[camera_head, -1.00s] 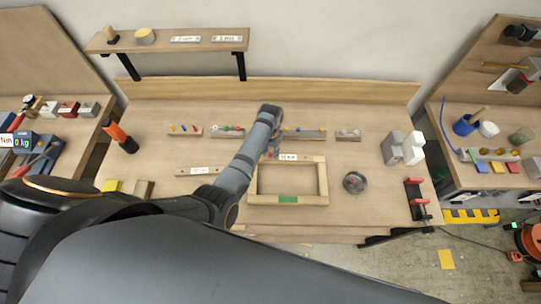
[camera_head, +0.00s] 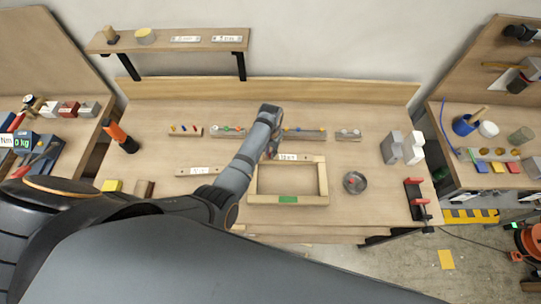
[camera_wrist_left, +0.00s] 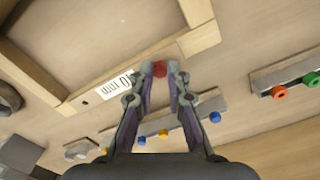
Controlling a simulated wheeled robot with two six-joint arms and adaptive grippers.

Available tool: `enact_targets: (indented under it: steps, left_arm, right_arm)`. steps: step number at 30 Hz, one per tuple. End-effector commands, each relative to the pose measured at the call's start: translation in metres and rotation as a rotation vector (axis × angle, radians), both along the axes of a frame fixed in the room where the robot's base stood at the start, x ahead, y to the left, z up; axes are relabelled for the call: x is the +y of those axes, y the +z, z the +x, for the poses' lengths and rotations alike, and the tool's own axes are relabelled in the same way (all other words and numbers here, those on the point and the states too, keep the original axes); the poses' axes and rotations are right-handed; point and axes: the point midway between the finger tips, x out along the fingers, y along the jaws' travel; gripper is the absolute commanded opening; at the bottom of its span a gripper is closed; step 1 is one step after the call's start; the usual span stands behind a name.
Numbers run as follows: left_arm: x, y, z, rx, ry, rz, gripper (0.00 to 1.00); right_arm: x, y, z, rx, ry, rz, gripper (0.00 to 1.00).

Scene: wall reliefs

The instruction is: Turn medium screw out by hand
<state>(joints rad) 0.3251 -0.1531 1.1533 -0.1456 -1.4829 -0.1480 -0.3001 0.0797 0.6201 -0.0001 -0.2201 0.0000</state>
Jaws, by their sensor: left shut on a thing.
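A wooden frame (camera_head: 322,182) lies on the workbench, with a white label (camera_wrist_left: 116,86) on its far bar. In the left wrist view a small red screw head (camera_wrist_left: 160,70) sits between my fingertips at the frame's corner. My left gripper (camera_wrist_left: 163,68) is shut on it; it also shows in the head view (camera_head: 271,154), over the frame's far left corner. The screw's shaft is hidden. My right gripper is not in view.
Wooden strips with several coloured pegs (camera_head: 228,131) lie beyond the frame. A round grey dish (camera_head: 355,183) stands right of it, with a red clamp (camera_head: 416,200) at the bench's right edge. Grey and white blocks (camera_head: 402,147) stand back right. Bench between is mostly clear.

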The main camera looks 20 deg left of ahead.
Motion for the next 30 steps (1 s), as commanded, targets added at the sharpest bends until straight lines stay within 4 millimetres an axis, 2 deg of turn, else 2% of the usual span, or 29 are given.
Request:
enact_targets:
  steps: [3,11,18,21,30]
  left_arm:
    - [-0.0001,0.0002,0.0,0.0,0.093,0.0,0.0]
    - [-0.0002,0.0002,0.0,0.0,0.11,0.0,0.0]
    - [-0.0004,0.0004,0.0,0.0,0.467,0.0,0.0]
    - [-0.0004,0.0004,0.0,0.0,0.543,0.0,0.0]
    - [-0.0005,0.0005,0.0,0.0,0.593,0.0,0.0]
  right_arm:
    - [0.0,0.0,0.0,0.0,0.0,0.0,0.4]
    - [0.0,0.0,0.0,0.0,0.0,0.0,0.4]
    - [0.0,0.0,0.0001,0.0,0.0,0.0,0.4]
    - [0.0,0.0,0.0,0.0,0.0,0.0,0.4]
    - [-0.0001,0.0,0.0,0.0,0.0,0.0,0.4]
